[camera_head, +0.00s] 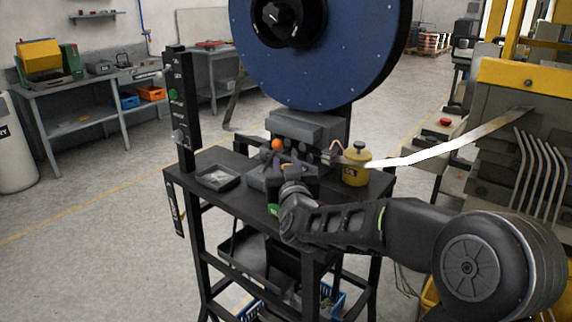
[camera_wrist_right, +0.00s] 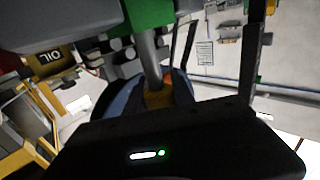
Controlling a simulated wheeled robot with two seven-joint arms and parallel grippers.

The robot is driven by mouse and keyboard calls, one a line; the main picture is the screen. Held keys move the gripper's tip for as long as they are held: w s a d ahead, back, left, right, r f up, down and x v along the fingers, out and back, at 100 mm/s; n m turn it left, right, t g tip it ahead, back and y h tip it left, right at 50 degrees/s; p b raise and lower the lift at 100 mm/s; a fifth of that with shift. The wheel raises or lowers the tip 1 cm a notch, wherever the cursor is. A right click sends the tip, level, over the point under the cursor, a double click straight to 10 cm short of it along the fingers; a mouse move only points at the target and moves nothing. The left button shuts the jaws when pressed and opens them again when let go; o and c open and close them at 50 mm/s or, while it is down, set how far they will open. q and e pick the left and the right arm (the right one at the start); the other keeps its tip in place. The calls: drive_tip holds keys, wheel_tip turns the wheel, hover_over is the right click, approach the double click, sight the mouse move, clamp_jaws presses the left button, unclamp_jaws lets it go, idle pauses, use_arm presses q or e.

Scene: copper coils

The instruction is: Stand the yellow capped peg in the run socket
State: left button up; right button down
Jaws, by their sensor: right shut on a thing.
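My right gripper (camera_head: 284,178) reaches in from the right over the black cart, just in front of the grey fixture. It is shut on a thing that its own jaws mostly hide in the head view. In the right wrist view a grey rod (camera_wrist_right: 151,62) with a yellow-orange part (camera_wrist_right: 158,98) shows beyond the gripper body; it looks like the capped peg. A green patch (camera_head: 273,210) shows beside the gripper, and a green block (camera_wrist_right: 150,14) is close to the rod in the wrist view. I cannot tell which opening is the run socket. My left gripper is out of view.
An orange ball (camera_head: 277,144) sits on the fixture (camera_head: 300,131) below the big blue reel (camera_head: 310,60). A yellow oil can (camera_head: 355,167) stands right of the gripper, a shallow black tray (camera_head: 217,179) left of it. A black post (camera_head: 182,110) rises at the cart's left edge.

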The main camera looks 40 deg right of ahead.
drive_tip(key=shift+f, duration=0.35)
drive_tip(key=c, duration=1)
unclamp_jaws()
drive_tip(key=shift+s, duration=0.1)
drive_tip(key=v, duration=0.7)
drive_tip(key=shift+s+a+b, duration=0.2)
drive_tip(key=shift+s+b, duration=0.05)
drive_tip(key=shift+b, duration=0.1)
drive_tip(key=shift+f, duration=0.1)
